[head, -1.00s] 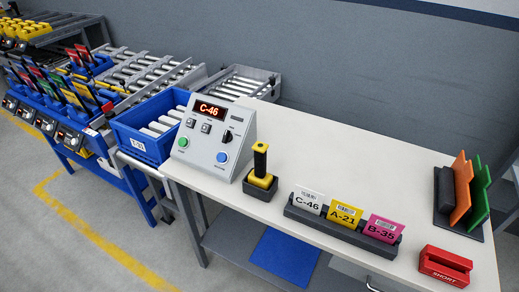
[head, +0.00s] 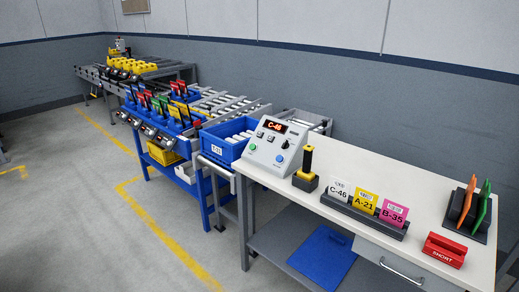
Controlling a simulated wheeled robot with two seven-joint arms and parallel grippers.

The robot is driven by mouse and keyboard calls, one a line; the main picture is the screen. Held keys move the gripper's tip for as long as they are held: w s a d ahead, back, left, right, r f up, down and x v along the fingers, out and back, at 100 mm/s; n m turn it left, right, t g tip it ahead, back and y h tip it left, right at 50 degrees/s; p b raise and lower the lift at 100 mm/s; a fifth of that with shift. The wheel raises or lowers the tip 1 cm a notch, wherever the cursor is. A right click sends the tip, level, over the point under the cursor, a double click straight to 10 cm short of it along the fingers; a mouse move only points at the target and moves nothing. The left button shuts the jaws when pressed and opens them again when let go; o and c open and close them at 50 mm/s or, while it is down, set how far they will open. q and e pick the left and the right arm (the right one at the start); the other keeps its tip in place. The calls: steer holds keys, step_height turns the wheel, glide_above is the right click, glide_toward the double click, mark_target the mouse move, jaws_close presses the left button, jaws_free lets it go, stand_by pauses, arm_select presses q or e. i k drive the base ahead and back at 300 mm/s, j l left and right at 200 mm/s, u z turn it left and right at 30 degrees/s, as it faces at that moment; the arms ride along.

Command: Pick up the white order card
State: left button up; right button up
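The white order card (head: 340,190), marked C-46, stands upright in a dark card holder (head: 372,222) on the white table. It is the leftmost of three cards. A yellow card (head: 364,201) marked A-21 and a pink card (head: 393,213) marked B-35 stand to its right in the same holder. Neither of my grippers shows in the head view, so their state is hidden.
A control box (head: 277,147) displaying C-46 and a yellow-and-black handled tool (head: 306,168) in its stand are left of the holder. A red SHORT block (head: 444,250) and an upright rack with orange and green panels (head: 470,203) are at right. A blue bin (head: 225,141) adjoins the table.

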mark_target(339, 189)
steer(key=l+u, duration=0.5)
steer(key=l, duration=0.15)
steer(key=l+u, duration=0.5)
steer(key=l, duration=0.2)
steer(key=k+l, duration=0.1)
steer(key=l, duration=0.4)
steer(key=k+l, duration=0.1)
steer(key=l, duration=0.4)
steer(key=k+l, duration=0.15)
steer(key=l, duration=0.35)
steer(key=k+l, duration=0.1)
steer(key=l, duration=0.45)
steer(key=k+l, duration=0.1)
steer(key=l, duration=0.4)
steer(key=k+l, duration=0.1)
steer(key=l, duration=0.4)
